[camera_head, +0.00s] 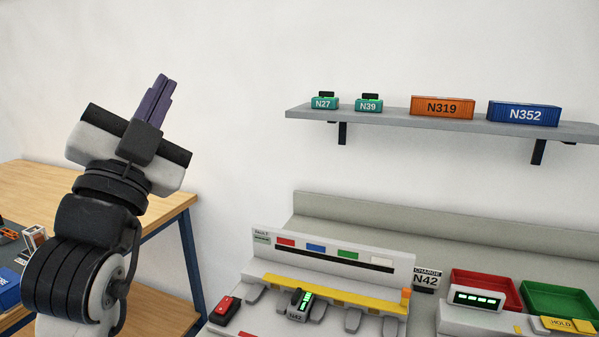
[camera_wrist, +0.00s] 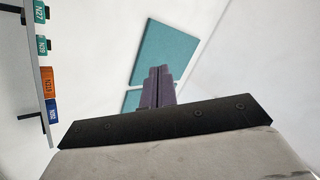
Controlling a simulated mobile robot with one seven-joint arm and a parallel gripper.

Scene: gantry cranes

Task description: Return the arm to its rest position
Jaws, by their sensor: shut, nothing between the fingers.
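My arm is raised at the left in the head view. My gripper (camera_head: 161,88) points up and slightly right in front of the bare wall. Its dark purple fingers are closed together with nothing between them. In the wrist view the shut fingers (camera_wrist: 159,77) show in the middle, in front of a teal panel (camera_wrist: 170,52). The gripper is apart from the shelf and the benches and touches nothing that I can see.
A wall shelf (camera_head: 400,120) holds teal units N27 (camera_head: 324,103) and N39 (camera_head: 369,105), orange container N319 (camera_head: 441,107) and blue container N352 (camera_head: 523,113). Below are a charging rack (camera_head: 330,271), a red tray (camera_head: 483,286) and a green tray (camera_head: 559,301). A wooden table (camera_head: 165,212) stands left.

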